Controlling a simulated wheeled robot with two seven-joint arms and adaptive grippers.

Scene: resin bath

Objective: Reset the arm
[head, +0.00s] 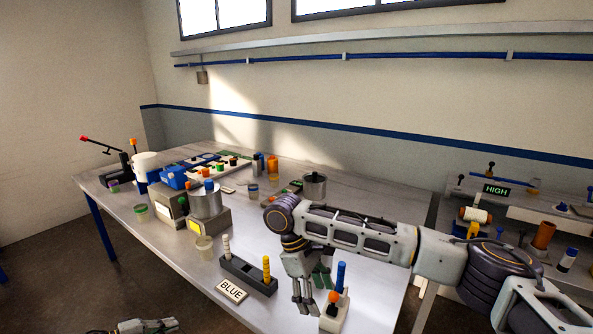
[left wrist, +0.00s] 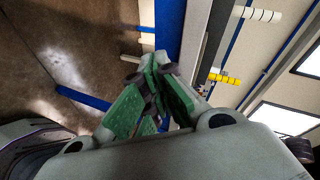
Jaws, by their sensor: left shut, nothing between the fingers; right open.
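My left arm shows only as a grey piece (head: 148,326) at the bottom edge of the head view, low in front of the table. In the left wrist view my left gripper (left wrist: 155,62) is shut, its green-padded fingers together with nothing between them. My right arm reaches in from the right over the table. My right gripper (head: 308,293) points down and is open, beside a small white block (head: 335,318) with a blue peg (head: 341,277) and an orange knob. Whether it touches the block I cannot tell.
A dark rack (head: 247,276) with a white and a yellow peg stands behind a BLUE label (head: 231,290). Metal pots, jars and blue parts crowd the table's left and back. Another bench with a HIGH sign (head: 496,190) stands at right. Floor in front of the table is clear.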

